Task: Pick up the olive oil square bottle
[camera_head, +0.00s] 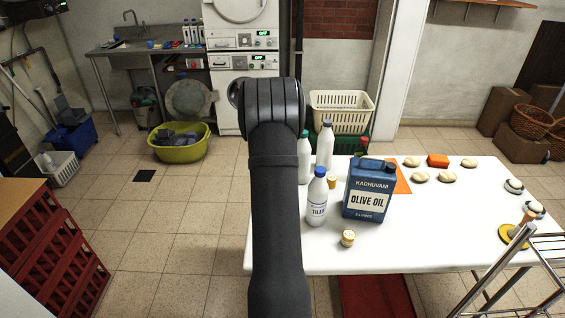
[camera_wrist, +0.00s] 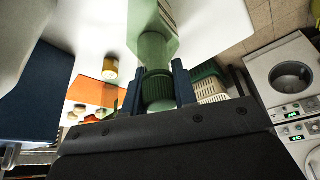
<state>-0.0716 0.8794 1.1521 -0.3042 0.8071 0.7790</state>
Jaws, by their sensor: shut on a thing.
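My gripper (camera_wrist: 157,90) is shut on the dark green ribbed cap of a translucent green bottle with flat sides (camera_wrist: 150,46), which I take as the olive oil square bottle. One finger is on each side of the cap. A label shows on the bottle's far part, but I cannot read it. In the head view my arm hides the gripper. A pale green bottle (camera_head: 304,158) shows there, partly behind my arm; I cannot tell whether it is the held one. Whether the held bottle touches the table is unclear.
A blue olive oil tin (camera_head: 369,190) stands on the white table (camera_head: 440,235), with a white blue-capped bottle (camera_head: 317,200), a grey-white bottle (camera_head: 325,148) and a small jar (camera_head: 348,238) nearby. An orange mat (camera_head: 402,178) lies behind the tin.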

